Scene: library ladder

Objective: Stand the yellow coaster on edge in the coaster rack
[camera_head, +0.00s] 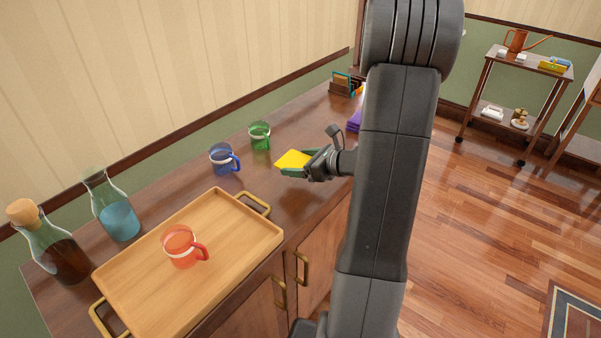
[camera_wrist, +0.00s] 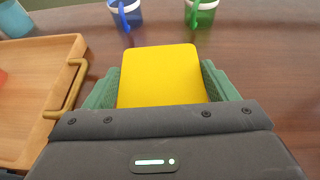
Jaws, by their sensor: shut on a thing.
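The yellow coaster (camera_head: 293,159) is a flat yellow square with rounded corners. My gripper (camera_head: 300,164) is shut on it. In the wrist view the coaster (camera_wrist: 160,75) sits between the two green finger pads, its face towards the camera and its far part sticking out past the fingers. It is over the brown sideboard top (camera_head: 300,115); I cannot tell the height of the gap. A small rack-like holder (camera_head: 345,86) with several colored upright pieces stands at the sideboard's far end, partly hidden by my arm; it looks like the coaster rack.
A blue mug (camera_head: 222,158) and a green mug (camera_head: 259,136) stand near the wall. A wooden tray (camera_head: 240,222) holds a red mug (camera_head: 180,246). Two bottles stand at the left. A purple stack (camera_head: 354,121) lies beside my arm. Bare sideboard top lies between the green mug and the rack.

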